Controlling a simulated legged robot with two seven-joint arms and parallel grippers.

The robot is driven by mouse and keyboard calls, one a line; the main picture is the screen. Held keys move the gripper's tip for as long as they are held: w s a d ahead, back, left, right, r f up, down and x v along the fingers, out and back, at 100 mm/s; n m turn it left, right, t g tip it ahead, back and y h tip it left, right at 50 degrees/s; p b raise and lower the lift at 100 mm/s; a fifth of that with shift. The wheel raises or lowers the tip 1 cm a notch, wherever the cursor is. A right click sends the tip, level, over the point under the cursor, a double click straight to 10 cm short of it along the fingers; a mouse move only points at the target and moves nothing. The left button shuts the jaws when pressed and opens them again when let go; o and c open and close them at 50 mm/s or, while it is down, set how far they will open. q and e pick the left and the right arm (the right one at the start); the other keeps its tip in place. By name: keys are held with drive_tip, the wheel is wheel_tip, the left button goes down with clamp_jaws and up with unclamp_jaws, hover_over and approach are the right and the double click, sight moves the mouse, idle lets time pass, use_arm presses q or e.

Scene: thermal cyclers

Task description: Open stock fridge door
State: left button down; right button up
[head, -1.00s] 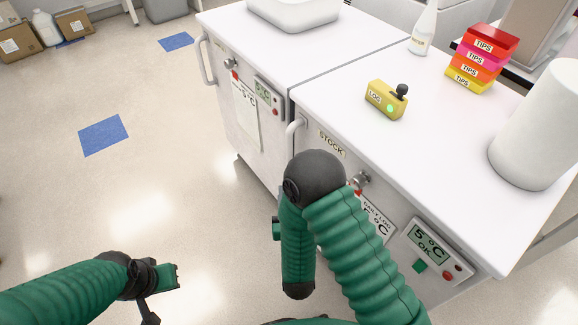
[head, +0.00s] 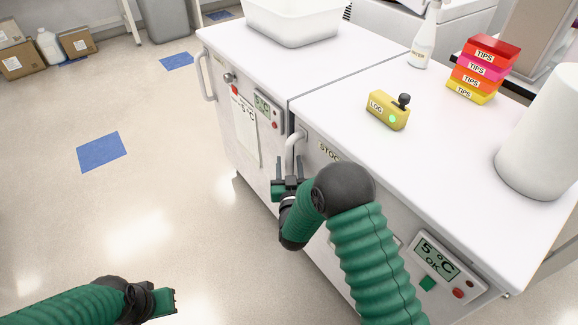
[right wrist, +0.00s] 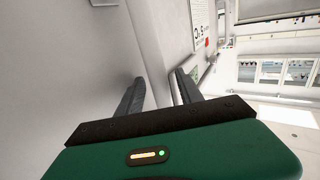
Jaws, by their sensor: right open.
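The stock fridge (head: 313,170) is the right-hand white unit, its STOCK label partly hidden by my right arm. Its door looks shut. Its pale curved handle (head: 291,150) stands at the door's left edge. My right gripper (head: 288,182) is open at the handle's lower part, overlapping it in the head view. In the right wrist view the two dark fingers (right wrist: 162,90) are spread apart with a pale edge between them; I cannot tell whether the handle lies between them. My left gripper (head: 170,300) is low at left, away from the fridge; its jaws are unclear.
A second fridge (head: 230,120) with its own handle (head: 206,75) stands to the left. On top are a yellow LOG device (head: 385,110), stacked TIPS boxes (head: 480,70), a bottle (head: 425,38), a white roll (head: 540,140) and a white tub (head: 295,25).

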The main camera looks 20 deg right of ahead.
clamp_jaws()
idle(0.3)
idle(1.1)
